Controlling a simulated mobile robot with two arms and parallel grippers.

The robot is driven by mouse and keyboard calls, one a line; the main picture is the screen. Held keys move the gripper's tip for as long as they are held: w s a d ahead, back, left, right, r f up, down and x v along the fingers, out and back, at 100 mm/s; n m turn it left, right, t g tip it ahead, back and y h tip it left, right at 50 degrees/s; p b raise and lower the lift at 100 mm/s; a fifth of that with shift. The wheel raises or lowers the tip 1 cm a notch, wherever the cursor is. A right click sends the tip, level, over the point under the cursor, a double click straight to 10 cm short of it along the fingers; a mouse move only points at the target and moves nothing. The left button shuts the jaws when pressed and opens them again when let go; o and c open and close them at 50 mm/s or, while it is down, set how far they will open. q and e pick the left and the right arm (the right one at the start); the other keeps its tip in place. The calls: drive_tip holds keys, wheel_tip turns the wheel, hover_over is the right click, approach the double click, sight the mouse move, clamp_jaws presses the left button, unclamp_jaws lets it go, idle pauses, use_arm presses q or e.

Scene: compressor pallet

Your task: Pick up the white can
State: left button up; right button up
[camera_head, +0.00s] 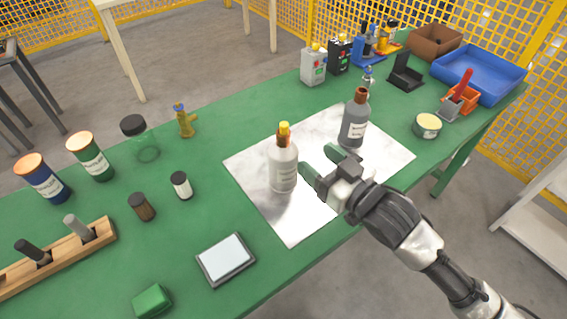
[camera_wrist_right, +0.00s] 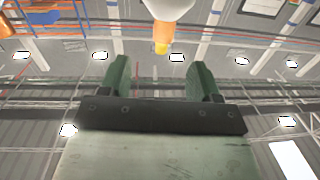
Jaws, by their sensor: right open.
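A white can-like bottle (camera_head: 283,172) with an orange neck and yellow cap stands upright on the pale mat (camera_head: 295,222) on the green table. My right gripper (camera_head: 321,162) is just to its right, its two green fingers apart and empty, pointing toward it. In the right wrist view, the bottle (camera_wrist_right: 168,8) shows at the top edge, beyond the open fingers of the gripper (camera_wrist_right: 158,72) and not between them. A grey bottle (camera_head: 354,122) with a brown cap stands behind the gripper on the mat. My left gripper is not in view.
A light grey can (camera_head: 314,66) and a black one (camera_head: 339,55) stand at the back. Several jars, including a small white one (camera_head: 182,186) with a dark lid, stand left of the mat. A flat tray (camera_head: 225,260) lies in front. A blue bin (camera_head: 478,75) is at the far right.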

sight(288, 139)
drive_tip(key=p+x, duration=0.1)
drive_tip(key=x, duration=0.9)
drive_tip(key=shift+s+a+f, duration=0.1)
drive_tip(key=shift+a+f, duration=0.05)
drive_tip(key=shift+a, duration=0.1)
drive_tip(key=shift+c, duration=0.4)
clamp_jaws()
